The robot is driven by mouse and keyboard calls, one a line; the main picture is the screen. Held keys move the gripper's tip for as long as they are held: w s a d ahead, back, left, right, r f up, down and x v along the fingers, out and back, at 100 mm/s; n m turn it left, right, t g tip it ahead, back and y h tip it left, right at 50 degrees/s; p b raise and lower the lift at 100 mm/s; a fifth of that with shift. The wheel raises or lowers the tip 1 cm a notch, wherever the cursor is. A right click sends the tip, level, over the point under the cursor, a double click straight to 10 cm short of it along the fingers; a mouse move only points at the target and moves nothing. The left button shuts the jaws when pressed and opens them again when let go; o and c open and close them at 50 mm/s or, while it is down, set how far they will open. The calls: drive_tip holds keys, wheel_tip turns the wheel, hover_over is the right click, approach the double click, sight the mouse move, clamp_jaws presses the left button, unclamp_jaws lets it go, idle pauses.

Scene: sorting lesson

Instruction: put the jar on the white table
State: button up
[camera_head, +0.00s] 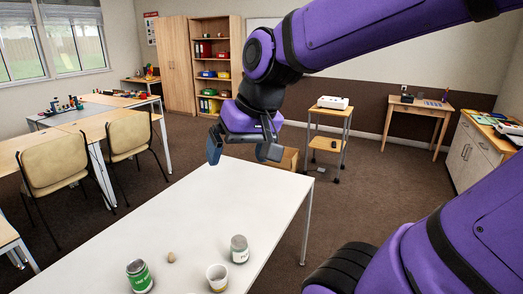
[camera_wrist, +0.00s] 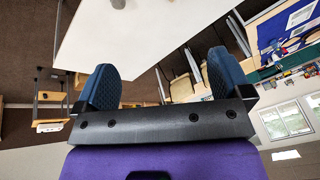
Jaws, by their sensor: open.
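The white table (camera_head: 190,215) fills the lower middle of the head view, and part of its top shows in the wrist view (camera_wrist: 135,35). A jar with a green label (camera_head: 139,278) stands on it near the front left. A second jar, pale with a grey lid (camera_head: 239,250), stands further right on the same top. I cannot tell which one the task means. My gripper (camera_head: 242,153) is open and empty, above the table's far end and well away from both jars. Its two fingers stand apart in the wrist view (camera_wrist: 163,78).
A white cup (camera_head: 217,279) stands between the jars, and a small brown lump (camera_head: 171,257) lies behind it. Chairs (camera_head: 55,170) and desks are at the left. A trolley (camera_head: 327,138) stands beyond the table. The table's middle and far end are clear.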

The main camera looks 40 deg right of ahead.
drive_tip(key=s+r+n+t+h, duration=0.1)
drive_tip(key=s+r+n, duration=0.1)
drive_tip(key=s, duration=0.3)
drive_tip(key=shift+s+d+n, duration=0.15)
drive_tip(key=shift+s+n, duration=0.15)
drive_tip(key=shift+s, duration=0.05)
